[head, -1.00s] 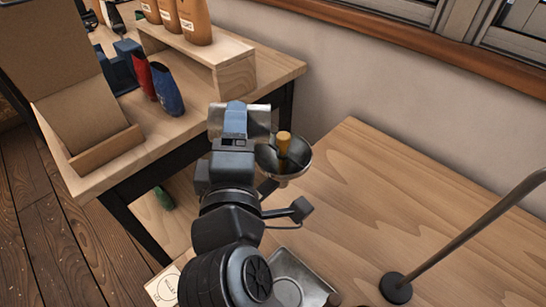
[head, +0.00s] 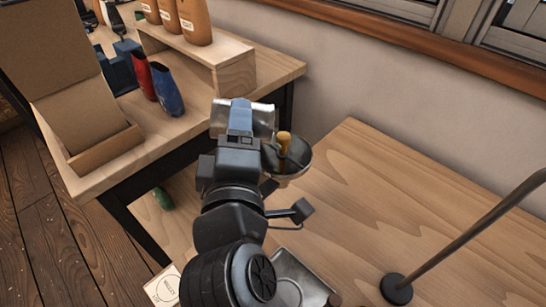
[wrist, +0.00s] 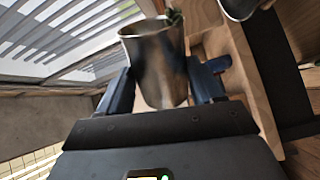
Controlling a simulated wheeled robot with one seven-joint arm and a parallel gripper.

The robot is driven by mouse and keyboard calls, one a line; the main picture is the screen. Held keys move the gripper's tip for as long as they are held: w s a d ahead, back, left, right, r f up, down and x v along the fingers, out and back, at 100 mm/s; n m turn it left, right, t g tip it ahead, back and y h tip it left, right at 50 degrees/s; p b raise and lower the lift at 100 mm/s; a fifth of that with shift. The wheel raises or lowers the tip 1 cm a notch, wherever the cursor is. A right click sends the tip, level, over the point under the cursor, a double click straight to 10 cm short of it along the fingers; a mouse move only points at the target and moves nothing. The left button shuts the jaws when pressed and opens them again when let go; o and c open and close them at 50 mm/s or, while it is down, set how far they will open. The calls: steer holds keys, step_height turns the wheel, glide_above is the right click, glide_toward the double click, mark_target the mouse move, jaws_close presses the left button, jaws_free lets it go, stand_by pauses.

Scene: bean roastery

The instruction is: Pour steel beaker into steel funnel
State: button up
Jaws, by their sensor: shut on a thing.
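My gripper (head: 240,118) is shut on the steel beaker (head: 264,112). In the wrist view the beaker (wrist: 152,62) sits between the two blue fingers, with a dark green bit at its rim. In the head view the beaker looks tipped toward its side, partly hidden by my gripper. The steel funnel (head: 294,164) is just right of and below the beaker, partly hidden by my arm. An orange upright piece with a rounded top shows in the funnel's mouth; I cannot tell what it is.
A steel tray (head: 302,276) lies on the wooden bench (head: 400,210), near a metal stand (head: 398,288). The left table (head: 150,150) holds a shelf (head: 232,72) with bottles, and red and blue bags. The bench right of the funnel is clear.

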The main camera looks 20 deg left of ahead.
steer(key=shift+w+d+r+m+b, duration=0.15)
steer(key=shift+d+r+m+b, duration=0.15)
steer(key=shift+m, duration=0.5)
steer(key=shift+w+d+r+m+b, duration=0.15)
steer(key=shift+d+r+m, duration=0.15)
steer(key=shift+m, duration=0.5)
stand_by(3.3)
